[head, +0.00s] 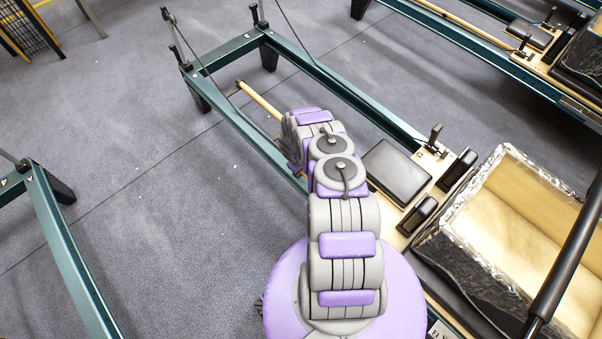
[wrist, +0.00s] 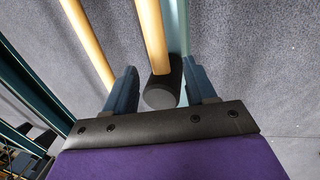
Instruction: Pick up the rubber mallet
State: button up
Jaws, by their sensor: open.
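In the wrist view the rubber mallet shows as a dark cylindrical head (wrist: 160,97) on a pale wooden handle (wrist: 152,35) that runs to the top edge. My gripper (wrist: 160,66) is open, with one blue-grey finger on each side of the mallet head. Gaps show between the head and both fingers. I cannot tell how far below the fingers it lies. In the head view my arm hides the gripper and the mallet head. A wooden stick (head: 259,100) sticks out past my arm there; I cannot tell whether it is the handle.
A second wooden bar (wrist: 90,42) runs left of the mallet in the wrist view. A green reformer rail (head: 340,95) passes beyond my arm. A black pad (head: 396,172) and a box with a pale inside (head: 497,168) lie right. Open grey carpet (head: 150,210) lies left.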

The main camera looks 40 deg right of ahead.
jog(key=shift+a+f+b, duration=0.2)
jog(key=shift+f+b, duration=0.1)
jog(key=shift+f, duration=0.8)
jog(key=shift+d+f, duration=0.15)
jog(key=shift+f, duration=0.1)
jog(key=shift+d+f, duration=0.25)
jog(key=shift+d, duration=0.5)
jog(key=shift+a+r, duration=0.25)
jog(key=shift+a, duration=0.45)
jog(key=c, duration=0.7)
jog(key=shift+d, duration=0.25)
jog(key=c, duration=0.3)
jog(key=shift+s+d+f, duration=0.1)
jog(key=shift+d+f, duration=0.1)
grip_shut()
